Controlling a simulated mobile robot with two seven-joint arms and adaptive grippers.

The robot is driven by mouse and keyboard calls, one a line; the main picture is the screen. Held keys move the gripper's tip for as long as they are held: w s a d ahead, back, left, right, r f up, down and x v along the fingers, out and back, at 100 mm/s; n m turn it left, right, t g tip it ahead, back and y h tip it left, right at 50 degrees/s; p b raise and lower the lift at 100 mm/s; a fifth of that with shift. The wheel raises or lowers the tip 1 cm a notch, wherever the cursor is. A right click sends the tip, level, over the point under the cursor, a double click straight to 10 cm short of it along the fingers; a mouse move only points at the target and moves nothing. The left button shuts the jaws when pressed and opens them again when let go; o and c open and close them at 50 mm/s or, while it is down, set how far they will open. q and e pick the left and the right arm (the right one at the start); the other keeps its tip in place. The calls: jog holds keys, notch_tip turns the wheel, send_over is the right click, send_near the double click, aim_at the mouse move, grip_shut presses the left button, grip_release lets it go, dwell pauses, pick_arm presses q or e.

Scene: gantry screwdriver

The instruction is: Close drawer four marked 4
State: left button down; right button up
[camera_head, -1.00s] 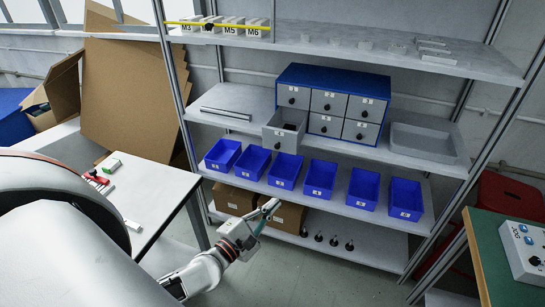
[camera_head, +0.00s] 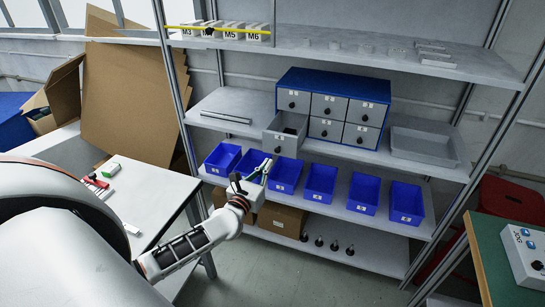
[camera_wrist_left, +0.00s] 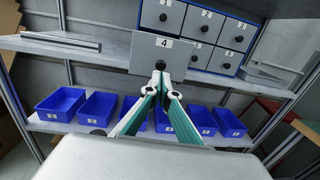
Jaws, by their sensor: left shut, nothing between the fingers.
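The blue cabinet (camera_head: 332,84) with grey drawers stands on the middle shelf. Drawer four (camera_head: 283,141), at the lower left, is pulled out toward me; the other drawers sit flush. In the left wrist view its grey front (camera_wrist_left: 158,54) shows the label 4 and a dark round knob (camera_wrist_left: 160,65). My left gripper (camera_head: 265,166) is shut and empty, just below and a little left of the drawer front in the head view. In the wrist view the fingertips (camera_wrist_left: 159,79) point up at the knob, close below it; I cannot tell whether they touch. My right gripper is not in view.
Several blue bins (camera_head: 320,184) stand in a row on the shelf below the drawer, close to my left gripper. A grey tray (camera_head: 424,146) sits right of the cabinet. A white table (camera_head: 150,195) is at left, a green bench (camera_head: 500,250) at right.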

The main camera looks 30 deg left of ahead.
aim_at(276, 151)
pick_arm(q)
jog(key=w, duration=0.5)
jog(key=shift+a+r, duration=0.1)
jog(key=shift+a, duration=0.3)
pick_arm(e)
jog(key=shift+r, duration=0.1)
pick_arm(q)
jog(key=shift+w, duration=0.15)
